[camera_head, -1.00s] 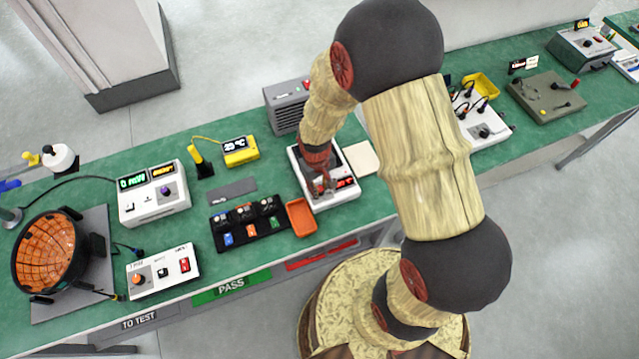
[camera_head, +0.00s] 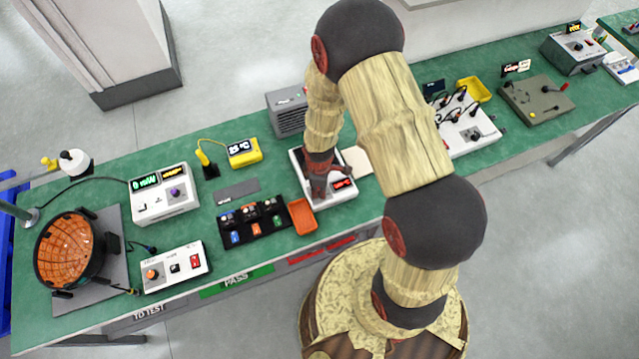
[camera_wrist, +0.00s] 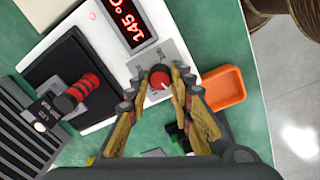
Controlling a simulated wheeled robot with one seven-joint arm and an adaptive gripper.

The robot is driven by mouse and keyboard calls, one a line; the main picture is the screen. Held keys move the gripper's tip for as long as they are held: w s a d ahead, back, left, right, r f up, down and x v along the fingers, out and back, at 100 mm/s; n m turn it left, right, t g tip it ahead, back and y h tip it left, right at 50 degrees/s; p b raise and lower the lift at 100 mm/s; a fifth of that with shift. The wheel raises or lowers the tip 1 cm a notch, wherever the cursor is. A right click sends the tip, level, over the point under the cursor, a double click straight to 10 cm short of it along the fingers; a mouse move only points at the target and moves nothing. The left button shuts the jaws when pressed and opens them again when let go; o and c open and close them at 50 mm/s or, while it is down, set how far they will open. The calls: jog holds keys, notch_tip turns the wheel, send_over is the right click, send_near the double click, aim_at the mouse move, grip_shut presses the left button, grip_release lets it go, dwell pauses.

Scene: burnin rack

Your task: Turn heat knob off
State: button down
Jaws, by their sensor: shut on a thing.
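The heat knob (camera_wrist: 160,78) is a small round red knob on a grey panel of a white heating unit (camera_wrist: 103,62). A white mark on it points to the picture's lower right. The unit's red display (camera_wrist: 128,20) reads 145 °C in the wrist view. In the head view the unit (camera_head: 345,192) stands mid-bench, its knob hidden by my gripper (camera_head: 318,193). In the wrist view my gripper (camera_wrist: 160,75) is shut on the knob, one fingertip on each side.
An orange tray (camera_wrist: 224,88) sits close beside the unit; it also shows in the head view (camera_head: 302,216). A grey vented box (camera_head: 288,112) stands behind.

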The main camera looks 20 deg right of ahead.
jog(key=shift+r+n+p, duration=0.1)
jog(key=shift+n+p, duration=1.4)
jog(key=shift+p, duration=0.25)
jog(key=c, duration=1.6)
grip_release()
jog(key=shift+o, duration=0.2)
notch_tip(320, 180, up, 12)
jog(key=shift+s, duration=0.3)
